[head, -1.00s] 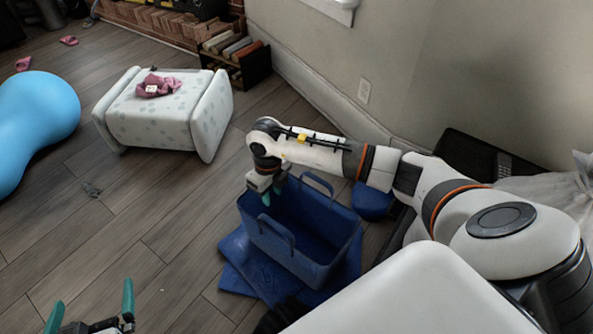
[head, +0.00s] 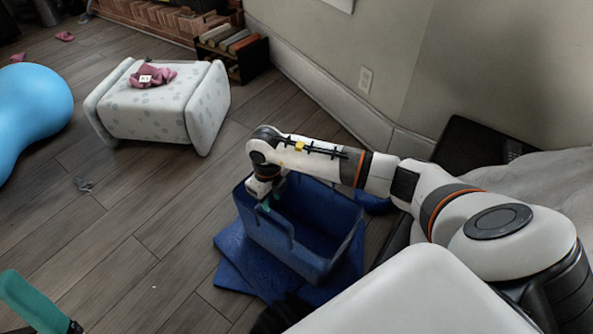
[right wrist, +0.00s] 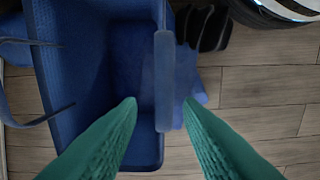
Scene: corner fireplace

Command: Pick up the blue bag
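The blue bag (head: 290,245) stands upright and open-topped on the floor below my right arm. My right gripper (head: 266,203) is at its near-left rim. In the right wrist view, the two green fingers (right wrist: 160,104) are apart, with a blue strap-like handle (right wrist: 165,75) of the bag showing between the tips. I cannot tell if either finger touches it. The bag's inside (right wrist: 95,80) fills the left of that view. A second, thin handle shows at the far left. One teal finger of my left gripper (head: 32,300) shows at the bottom left; the rest is cut off.
Flat blue material (head: 237,262) lies under and beside the bag. A white spotted footstool (head: 150,118) with a pink item (head: 152,75) stands at the upper left, near a big light-blue ball (head: 35,110). The wall is at the right.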

